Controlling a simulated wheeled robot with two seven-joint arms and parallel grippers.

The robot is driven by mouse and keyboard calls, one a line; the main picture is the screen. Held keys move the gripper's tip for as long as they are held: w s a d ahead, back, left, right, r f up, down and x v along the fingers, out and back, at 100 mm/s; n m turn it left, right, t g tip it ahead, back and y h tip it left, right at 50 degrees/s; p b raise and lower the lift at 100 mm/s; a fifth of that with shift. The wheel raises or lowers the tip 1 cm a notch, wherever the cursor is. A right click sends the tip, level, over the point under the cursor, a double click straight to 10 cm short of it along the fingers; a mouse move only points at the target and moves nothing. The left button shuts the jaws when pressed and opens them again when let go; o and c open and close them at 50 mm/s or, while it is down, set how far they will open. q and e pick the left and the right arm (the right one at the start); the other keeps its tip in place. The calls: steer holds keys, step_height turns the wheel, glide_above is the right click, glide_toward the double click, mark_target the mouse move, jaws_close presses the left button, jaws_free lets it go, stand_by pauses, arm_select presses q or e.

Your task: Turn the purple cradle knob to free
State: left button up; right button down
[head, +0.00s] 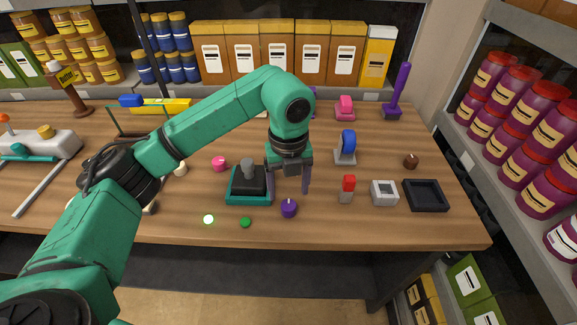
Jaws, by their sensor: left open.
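The purple knob (289,208) sits on the wooden table near its front edge. It is small and round, with a short pale mark on its top. My left gripper (287,188) points down just behind and above the knob in the picture. Its two fingers are apart with nothing between them. The knob's top shows just below the gap between the fingers, and I see no contact. I cannot read which setting the knob is at. My right gripper is not in view.
A black block with a grey knob on a teal base (248,199) stands close left of the gripper. A red-topped switch (347,189), grey socket (384,193) and black tray (425,196) stand right.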

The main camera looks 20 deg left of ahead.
mark_target(288, 204)
arm_select(q)
step_height(288, 204, up, 10)
steer(key=shift+f, duration=0.15)
